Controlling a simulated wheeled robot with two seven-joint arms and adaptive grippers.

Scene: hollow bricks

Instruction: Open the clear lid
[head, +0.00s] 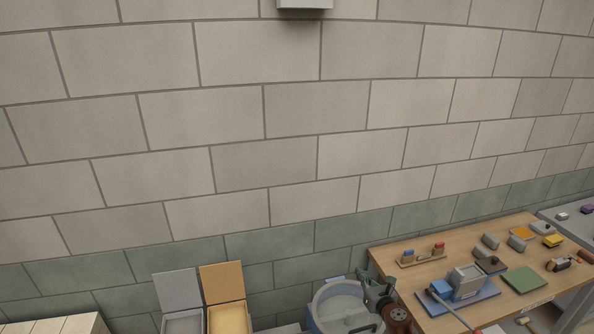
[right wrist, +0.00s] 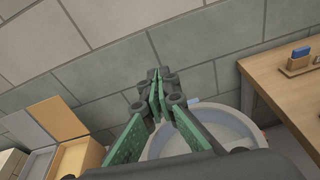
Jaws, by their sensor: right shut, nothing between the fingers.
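A round tub (head: 317,312) with a pale blue rim stands at the bottom centre of the head view; it also shows in the right wrist view (right wrist: 245,124). A pale round surface (head: 343,306) shows inside the rim; I cannot tell whether it is the clear lid or the tub's inside. My right gripper (head: 364,277) is at the tub's right side in the head view. In the right wrist view its green and black fingers (right wrist: 159,92) are closed together and empty, in front of the tub's far-left rim. My left gripper is not in view.
A wooden table (head: 405,272) with several small blocks and tools stands to the right. Two open boxes, one grey (head: 176,285) and one tan (head: 222,284), stand left of the tub. A block wall (head: 300,140) rises behind. A wooden crate (head: 70,325) is at lower left.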

